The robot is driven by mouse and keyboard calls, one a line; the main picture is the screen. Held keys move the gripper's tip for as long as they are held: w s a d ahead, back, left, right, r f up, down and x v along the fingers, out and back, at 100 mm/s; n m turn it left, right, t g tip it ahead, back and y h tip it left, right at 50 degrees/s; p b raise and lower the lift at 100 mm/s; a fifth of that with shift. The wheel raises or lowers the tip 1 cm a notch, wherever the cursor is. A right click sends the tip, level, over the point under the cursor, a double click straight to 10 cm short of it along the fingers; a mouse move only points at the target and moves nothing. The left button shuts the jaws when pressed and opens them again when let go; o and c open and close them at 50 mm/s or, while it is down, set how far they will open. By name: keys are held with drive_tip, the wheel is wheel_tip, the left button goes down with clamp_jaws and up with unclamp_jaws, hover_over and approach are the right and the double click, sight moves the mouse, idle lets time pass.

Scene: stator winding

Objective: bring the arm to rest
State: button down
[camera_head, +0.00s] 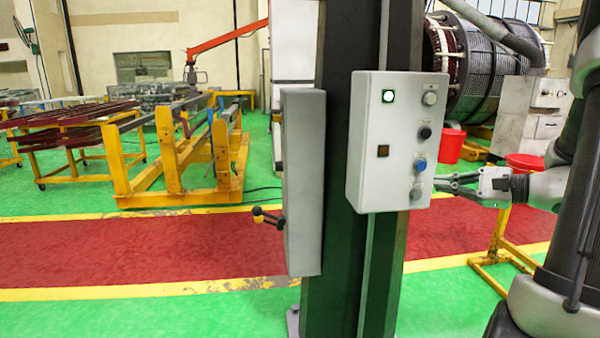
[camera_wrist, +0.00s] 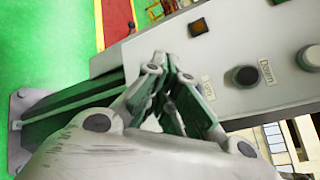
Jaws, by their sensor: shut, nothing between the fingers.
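My gripper (camera_head: 442,183) reaches in from the right in the head view, with its fingertips beside the right edge of the white control box (camera_head: 366,150). Its fingers are together and empty. In the wrist view my gripper (camera_wrist: 168,68) points towards the box's button face (camera_wrist: 226,48), with the fingertips close to it; I cannot tell whether they touch. The fingers cover part of the face. A black button (camera_wrist: 245,75) has a label reading "Down".
The box is fixed to a dark column (camera_head: 345,240), with a grey cabinet (camera_head: 303,180) on its left. A red bucket (camera_head: 524,162) and a yellow stand (camera_head: 490,262) are near my arm. Yellow frames (camera_head: 185,165) stand at left. The red floor lane (camera_head: 140,250) is clear.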

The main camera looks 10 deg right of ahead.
drive_tip(key=s+a+f+n+g+h, duration=0.1)
drive_tip(key=s+f+n+g+h, duration=0.2)
drive_tip(key=s, duration=0.5)
drive_tip(key=s+a+f+n+g+h, duration=0.1)
drive_tip(key=s+f+n+g+h, duration=0.1)
drive_tip(key=s+f+g, duration=0.5)
drive_tip(key=s+a+r+n+t+h, duration=0.1)
drive_tip(key=s+r+n+h, duration=0.2)
drive_tip(key=r+n, duration=0.2)
drive_tip(key=s+a+r+n+t+h, duration=0.2)
drive_tip(key=s+r+n+h, duration=0.1)
drive_tip(key=r+n, duration=0.3)
drive_tip(key=shift+a+r+n+t+h, duration=0.2)
drive_tip(key=shift+r+n+t+h, duration=0.1)
drive_tip(key=shift+n+h, duration=0.15)
drive_tip(key=shift+d, duration=0.1)
